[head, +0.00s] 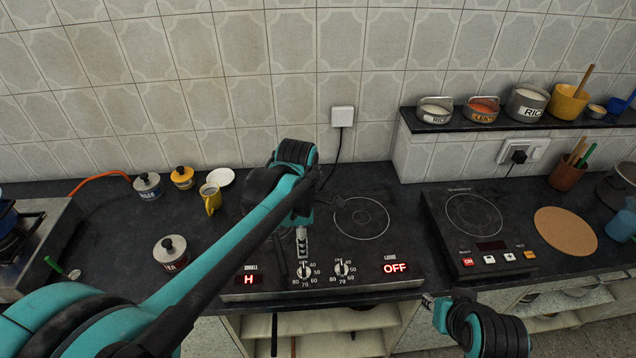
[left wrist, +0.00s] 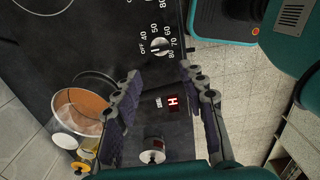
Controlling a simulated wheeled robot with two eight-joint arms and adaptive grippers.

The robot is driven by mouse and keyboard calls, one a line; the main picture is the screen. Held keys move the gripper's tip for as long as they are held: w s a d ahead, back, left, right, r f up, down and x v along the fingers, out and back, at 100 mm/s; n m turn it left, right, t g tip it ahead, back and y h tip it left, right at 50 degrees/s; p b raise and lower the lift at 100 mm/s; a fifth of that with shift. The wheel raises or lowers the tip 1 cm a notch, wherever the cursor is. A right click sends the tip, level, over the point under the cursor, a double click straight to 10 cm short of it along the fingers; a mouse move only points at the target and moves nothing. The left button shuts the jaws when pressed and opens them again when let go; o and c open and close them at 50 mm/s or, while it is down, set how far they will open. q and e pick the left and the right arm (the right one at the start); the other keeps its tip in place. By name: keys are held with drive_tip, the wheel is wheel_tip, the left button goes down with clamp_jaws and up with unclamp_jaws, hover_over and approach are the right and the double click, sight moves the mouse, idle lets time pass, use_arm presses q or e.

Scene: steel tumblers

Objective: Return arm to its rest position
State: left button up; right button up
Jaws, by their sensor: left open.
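My left arm reaches from the lower left across the black two-zone cooktop (head: 375,262) in the head view. My left gripper (head: 302,243) hangs over the cooktop's front, close to its knobs. In the left wrist view its two fingers (left wrist: 160,76) are spread apart with nothing between them. A pan with orange-brown contents (left wrist: 80,112) stands on a cooking zone in that view; my arm hides it in the head view. The small display reads H and the large one OFF. My right gripper (head: 432,302) is partly visible at the lower right; its jaws are unclear.
A lidded jar (head: 170,252), a yellow mug (head: 211,198), a white saucer (head: 221,177) and more jars stand left of the cooktop. A second hob (head: 480,232) and a cork mat (head: 566,231) lie to the right. A shelf (head: 520,124) holds several pots.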

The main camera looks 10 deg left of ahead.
use_arm(q)
drive_tip(key=shift+s, duration=0.1)
drive_tip(key=s+m+t, duration=0.1)
drive_tip(key=m, duration=0.2)
drive_tip(key=s+a+r+m+t, duration=0.1)
drive_tip(key=s+m, duration=0.1)
drive_tip(key=m, duration=0.1)
drive_tip(key=s+a+m+t, duration=0.1)
drive_tip(key=s+m, duration=0.1)
drive_tip(key=shift+r+m, duration=0.3)
drive_tip(key=shift+m, duration=0.1)
drive_tip(key=s+m+t, duration=0.1)
drive_tip(key=m, duration=0.3)
drive_tip(key=s+a+f+m+t, duration=0.1)
drive_tip(key=s+m, duration=0.1)
drive_tip(key=m, duration=0.2)
drive_tip(key=s+a+m+t, duration=0.1)
drive_tip(key=s+m+t, duration=0.1)
drive_tip(key=m, duration=0.2)
drive_tip(key=shift+s+f, duration=0.15)
drive_tip(key=shift+s, duration=0.05)
